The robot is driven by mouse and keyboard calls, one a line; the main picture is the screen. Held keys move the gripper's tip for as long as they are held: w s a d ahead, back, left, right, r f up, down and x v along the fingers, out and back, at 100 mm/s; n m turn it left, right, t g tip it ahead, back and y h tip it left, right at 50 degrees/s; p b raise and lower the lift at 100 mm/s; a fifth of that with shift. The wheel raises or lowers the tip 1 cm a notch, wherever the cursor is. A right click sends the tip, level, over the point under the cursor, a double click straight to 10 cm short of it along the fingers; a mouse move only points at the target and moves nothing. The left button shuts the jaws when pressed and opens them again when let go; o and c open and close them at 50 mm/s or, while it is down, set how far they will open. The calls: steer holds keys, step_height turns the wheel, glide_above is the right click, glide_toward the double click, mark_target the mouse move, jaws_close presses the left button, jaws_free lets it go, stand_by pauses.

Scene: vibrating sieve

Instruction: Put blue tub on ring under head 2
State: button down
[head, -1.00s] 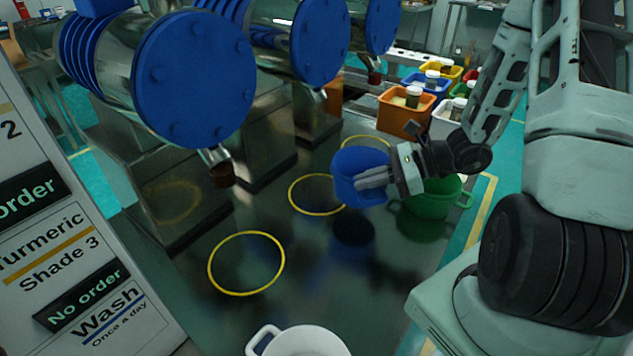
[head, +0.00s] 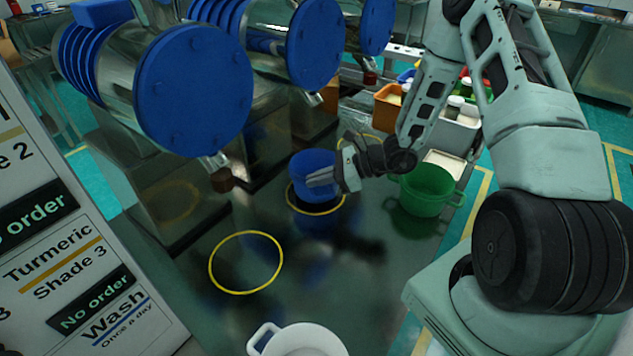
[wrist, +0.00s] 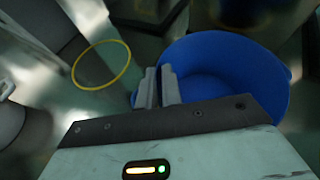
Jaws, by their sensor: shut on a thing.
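The blue tub (head: 314,172) is upright in my gripper (head: 322,180), which is shut on its near right wall. In the head view the tub appears over the middle yellow ring (head: 318,212), whose near edge shows below it. I cannot tell for certain whether its base touches the surface. In the wrist view the blue tub (wrist: 230,75) looks empty, with my gripper's fingers (wrist: 158,88) at its left wall. The middle of three blue-capped sieve heads (head: 314,42) stands behind the tub, with its spout (head: 313,98) above and beyond it.
A nearer yellow ring (head: 246,262) is empty; it also shows in the wrist view (wrist: 101,64). A green tub (head: 427,190) stands to the right and a white tub (head: 300,340) at the front. Coloured bins with jars stand behind my arm. A sign board (head: 70,250) blocks the left.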

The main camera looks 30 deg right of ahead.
steer(key=shift+w+a+f, duration=0.1)
steer(key=shift+w+f, duration=0.1)
steer(key=shift+f, duration=0.65)
steer(key=shift+f, duration=0.1)
steer(key=c, duration=1.6)
jaws_free()
steer(key=shift+o, duration=0.2)
